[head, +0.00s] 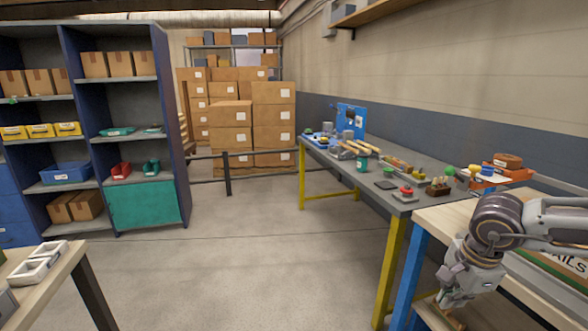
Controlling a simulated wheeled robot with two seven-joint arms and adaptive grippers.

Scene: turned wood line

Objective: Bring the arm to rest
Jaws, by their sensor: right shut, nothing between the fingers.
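My right arm (497,222) comes in from the right edge, bent downward over the near wooden table (445,220). My right gripper (449,303) points down at the table's left end, near its edge. It is shut with nothing in it. The fingertips are small and partly hard to make out against the wood below. My left gripper does not show.
A grey workbench (345,170) with yellow legs carries tools, a red button and small parts. A shelf unit (165,120) with boxes and bins stands left. Stacked cartons (232,115) fill the back. A pale table (50,272) stands front left. The middle floor is clear.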

